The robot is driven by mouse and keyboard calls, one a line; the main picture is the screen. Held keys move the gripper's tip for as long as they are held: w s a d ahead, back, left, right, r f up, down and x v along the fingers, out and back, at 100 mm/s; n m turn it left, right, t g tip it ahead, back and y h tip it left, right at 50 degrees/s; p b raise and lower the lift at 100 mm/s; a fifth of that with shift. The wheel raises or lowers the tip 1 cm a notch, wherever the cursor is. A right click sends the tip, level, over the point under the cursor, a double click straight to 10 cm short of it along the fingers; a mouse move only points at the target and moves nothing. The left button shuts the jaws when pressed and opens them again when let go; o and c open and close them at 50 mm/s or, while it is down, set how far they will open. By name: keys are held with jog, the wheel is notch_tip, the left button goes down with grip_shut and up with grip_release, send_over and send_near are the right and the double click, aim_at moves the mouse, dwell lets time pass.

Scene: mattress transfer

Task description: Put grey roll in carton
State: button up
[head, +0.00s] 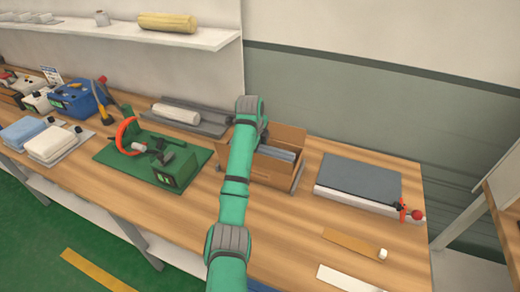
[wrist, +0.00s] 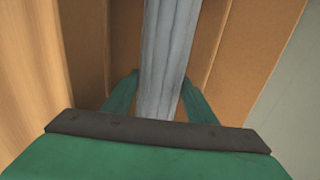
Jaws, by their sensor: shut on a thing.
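The grey roll (head: 280,153) lies inside the open cardboard carton (head: 268,172), below the rim of its back wall. In the wrist view the grey roll (wrist: 165,45) runs lengthwise between the two green fingers of my gripper (wrist: 160,82). My gripper is shut on it. Brown carton walls (wrist: 232,50) show on both sides of the roll in that view. My arm hides the left part of the carton and the gripper itself in the head view. I cannot tell whether the roll touches the carton floor.
A grey mattress-like block (head: 360,178) lies to the right of the carton. A green tool board (head: 110,158) is to the left, and a grey tray with a white roll (head: 176,114) is behind it. A shelf with a yellow roll (head: 167,22) hangs above. Bare wood shows at front left.

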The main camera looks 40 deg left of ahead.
jog(key=o, duration=1.3)
jog(key=shift+w+v, duration=0.1)
jog(key=shift+v, duration=3.2)
jog(key=shift+w+v, duration=0.15)
jog(key=shift+v, duration=3.15)
jog(key=shift+r, duration=0.1)
